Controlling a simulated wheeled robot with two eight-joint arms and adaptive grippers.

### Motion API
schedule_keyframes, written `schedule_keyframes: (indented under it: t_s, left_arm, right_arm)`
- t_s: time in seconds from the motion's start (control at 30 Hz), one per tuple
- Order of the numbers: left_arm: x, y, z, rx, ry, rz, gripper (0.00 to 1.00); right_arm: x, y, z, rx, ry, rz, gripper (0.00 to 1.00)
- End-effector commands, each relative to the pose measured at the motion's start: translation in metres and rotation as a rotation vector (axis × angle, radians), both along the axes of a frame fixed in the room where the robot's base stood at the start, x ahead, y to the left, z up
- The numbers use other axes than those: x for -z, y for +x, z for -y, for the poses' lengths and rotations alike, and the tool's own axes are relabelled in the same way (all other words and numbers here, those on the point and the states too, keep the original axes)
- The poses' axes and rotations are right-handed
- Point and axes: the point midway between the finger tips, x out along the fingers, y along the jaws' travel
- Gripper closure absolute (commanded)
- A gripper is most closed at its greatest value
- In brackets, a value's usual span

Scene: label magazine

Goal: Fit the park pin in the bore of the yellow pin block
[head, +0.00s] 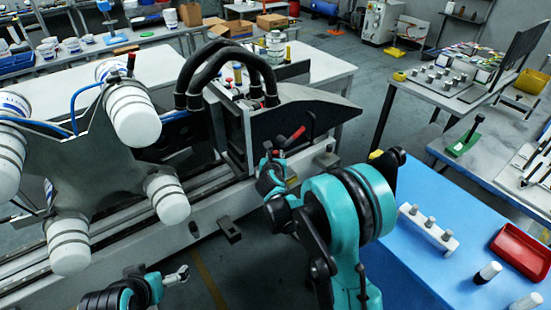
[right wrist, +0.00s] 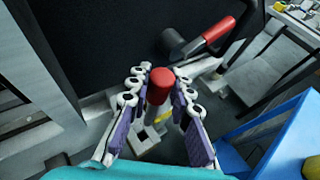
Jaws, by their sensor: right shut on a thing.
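My right gripper (head: 270,168) is beside the machine's dark side plate in the head view. In the right wrist view its fingers (right wrist: 160,100) are shut on the red-capped park pin (right wrist: 160,80). The pin's lower part is hidden between the finger pads. Beyond and below the fingers is a small block with a square opening (right wrist: 148,140) and a yellow strip (right wrist: 166,117) near it. A small yellow patch (head: 292,180) shows just right of the gripper in the head view; I cannot tell whether this is the pin block. My left gripper (head: 180,275) is low at the left, away from the pin.
A red-handled lever (head: 292,138) sticks out from the machine close to my right gripper; it also shows in the right wrist view (right wrist: 216,30). A blue-topped bench (head: 395,250) with a red tray (head: 520,252) stands at right. White rollers (head: 133,115) crowd the left.

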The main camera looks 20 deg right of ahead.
Motion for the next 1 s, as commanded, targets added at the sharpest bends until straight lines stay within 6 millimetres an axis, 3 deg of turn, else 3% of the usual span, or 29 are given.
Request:
schedule_keyframes:
  t_s: [0.37, 1.0]
  left_arm:
    - [0.005, 0.0, 0.0, 0.0, 0.0, 0.0, 0.0]
    - [0.051, 0.0, 0.0, 0.0, 0.0, 0.0, 0.0]
  right_arm:
    - [0.002, -0.001, 0.0, 0.0, -0.002, -0.001, 1.0]
    - [0.056, -0.001, 0.0, 0.0, -0.002, -0.001, 1.0]
